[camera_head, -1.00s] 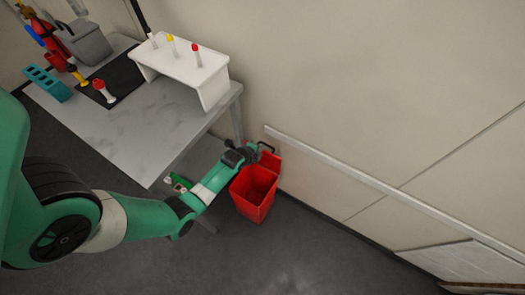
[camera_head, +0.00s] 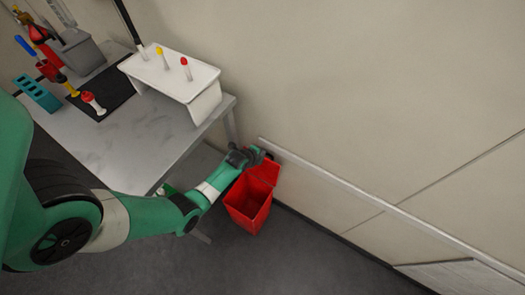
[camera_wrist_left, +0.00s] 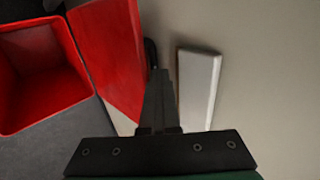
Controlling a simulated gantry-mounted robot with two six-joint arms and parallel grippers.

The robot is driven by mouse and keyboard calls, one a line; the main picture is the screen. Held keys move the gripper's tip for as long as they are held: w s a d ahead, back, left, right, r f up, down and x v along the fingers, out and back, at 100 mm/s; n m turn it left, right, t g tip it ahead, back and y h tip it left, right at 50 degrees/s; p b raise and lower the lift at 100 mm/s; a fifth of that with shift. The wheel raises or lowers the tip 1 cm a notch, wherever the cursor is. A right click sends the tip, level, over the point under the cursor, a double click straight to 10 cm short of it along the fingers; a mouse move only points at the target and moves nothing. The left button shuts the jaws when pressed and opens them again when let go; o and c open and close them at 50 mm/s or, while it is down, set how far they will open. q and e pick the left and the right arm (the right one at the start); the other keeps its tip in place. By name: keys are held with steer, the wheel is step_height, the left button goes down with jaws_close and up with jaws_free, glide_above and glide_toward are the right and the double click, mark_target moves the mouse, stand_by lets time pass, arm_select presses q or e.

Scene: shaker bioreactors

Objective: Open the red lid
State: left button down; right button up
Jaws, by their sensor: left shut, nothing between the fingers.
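A red bin (camera_head: 247,203) stands on the floor beside the table, open at the top, and I can see into it. Its red lid (camera_head: 264,173) is swung up and back toward the wall. In the left wrist view, the open bin (camera_wrist_left: 38,75) is at the left and the raised lid (camera_wrist_left: 108,55) is next to it. A dark handle (camera_wrist_left: 151,52) shows at the lid's edge. My left gripper (camera_wrist_left: 158,78) is shut and empty, behind the raised lid, between it and the wall. I cannot tell whether it touches the lid. My right gripper is not in view.
A grey table (camera_head: 150,130) holds a white rack (camera_head: 178,75) with capped tubes, a black mat (camera_head: 108,92) and a teal rack (camera_head: 37,92). A pale rail (camera_head: 340,186) runs along the wall behind the bin. The floor right of the bin is clear.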

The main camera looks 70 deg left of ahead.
arm_select(q)
steer(key=shift+s+d+f, duration=0.45)
steer(key=shift+s+d, duration=0.05)
steer(key=shift+s, duration=0.15)
steer(key=shift+w+r+p, duration=0.1)
steer(key=shift+r+p, duration=0.4)
steer(key=shift+p, duration=0.05)
steer(key=shift+d+r+p, duration=0.15)
steer(key=shift+r+p, duration=0.3)
steer(key=shift+r, duration=0.15)
steer(key=shift+r+p, duration=0.25)
steer(key=shift+p, duration=0.05)
steer(key=s+d+r+p, duration=0.2)
steer(key=s+r+p, duration=0.1)
steer(key=r+p, duration=0.6)
step_height(320, 180, up, 4)
steer(key=shift+f, duration=0.25)
